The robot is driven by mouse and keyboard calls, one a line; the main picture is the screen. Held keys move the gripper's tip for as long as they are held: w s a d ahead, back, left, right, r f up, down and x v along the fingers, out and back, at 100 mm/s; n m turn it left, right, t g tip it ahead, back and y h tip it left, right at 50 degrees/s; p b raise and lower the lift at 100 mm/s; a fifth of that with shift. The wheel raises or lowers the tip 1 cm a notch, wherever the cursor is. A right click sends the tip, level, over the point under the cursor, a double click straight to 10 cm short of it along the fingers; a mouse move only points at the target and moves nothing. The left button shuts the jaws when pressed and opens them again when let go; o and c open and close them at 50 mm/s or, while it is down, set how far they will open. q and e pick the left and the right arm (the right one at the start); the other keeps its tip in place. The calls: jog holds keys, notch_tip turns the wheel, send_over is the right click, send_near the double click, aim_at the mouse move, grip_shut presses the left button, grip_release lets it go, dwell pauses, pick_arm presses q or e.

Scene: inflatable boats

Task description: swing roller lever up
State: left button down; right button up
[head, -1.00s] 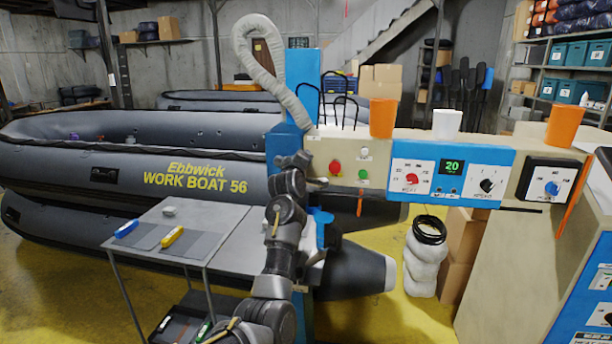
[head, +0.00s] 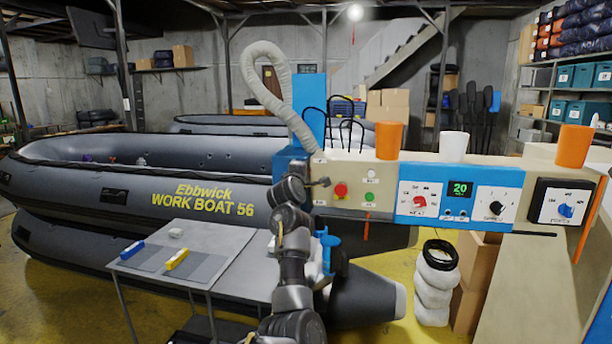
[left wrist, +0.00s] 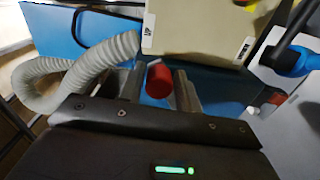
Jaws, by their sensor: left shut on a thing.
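A red cylindrical knob (left wrist: 158,82) sits between the two metal fingers of my left gripper (left wrist: 160,88) in the left wrist view. The fingers are shut on it. I take it for the roller lever's knob; the lever's rod is hidden. In the head view my left gripper (head: 312,182) is at the left end of the cream and blue control panel (head: 405,205), beside the blue column (head: 309,105). The knob cannot be made out in that view. My right gripper is not in view.
A red button (head: 341,190) and a green button (head: 369,197) lie just right of the gripper. A grey ribbed hose (head: 262,78) loops above. Orange cups (head: 388,140) stand on the panel. A small table (head: 218,244) stands left, before the grey boat (head: 110,180).

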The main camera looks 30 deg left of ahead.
pick_arm(q)
jog(key=shift+s+a+r, duration=0.15)
jog(key=shift+a+r, duration=0.1)
jog(key=shift+r, duration=0.05)
jog(key=c, duration=1.2)
grip_release()
jog(key=shift+o, duration=0.3)
jog(key=shift+a+f, duration=0.1)
jog(key=shift+s+f, duration=0.1)
jog(key=b+v, duration=0.3)
jog(key=v, duration=0.7)
jog(key=shift+s+d, duration=0.3)
